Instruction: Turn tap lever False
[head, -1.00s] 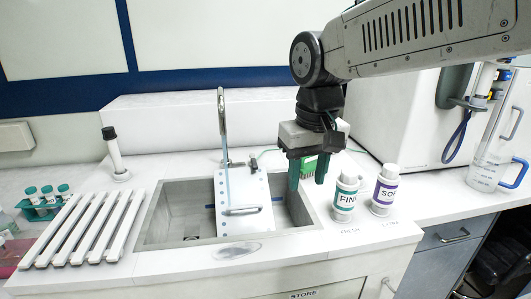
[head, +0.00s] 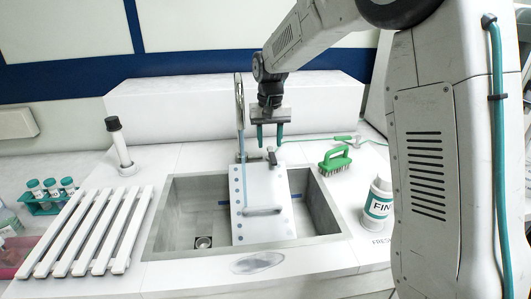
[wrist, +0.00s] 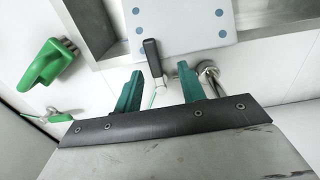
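The tap's tall metal spout (head: 239,100) stands behind the sink (head: 170,225). A thin bluish streak, seemingly water, hangs below its mouth. The dark tap lever (head: 272,157) is to the right of the spout at the sink's back edge. My gripper (head: 270,142) is above and around the lever, its green fingers pointing down and apart. In the wrist view, the dark lever (wrist: 151,55) shows between the open fingertips (wrist: 160,72), nearer the left one. No clear contact shows. The round metal tap base (wrist: 207,69) is beside the right finger.
A white perforated board (head: 262,195) spans the sink. A green brush (head: 336,161) and a labelled bottle (head: 377,208) stand to the right. A white drying rack (head: 85,235), a black-topped white post (head: 118,145) and a tube rack (head: 50,203) are on the left.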

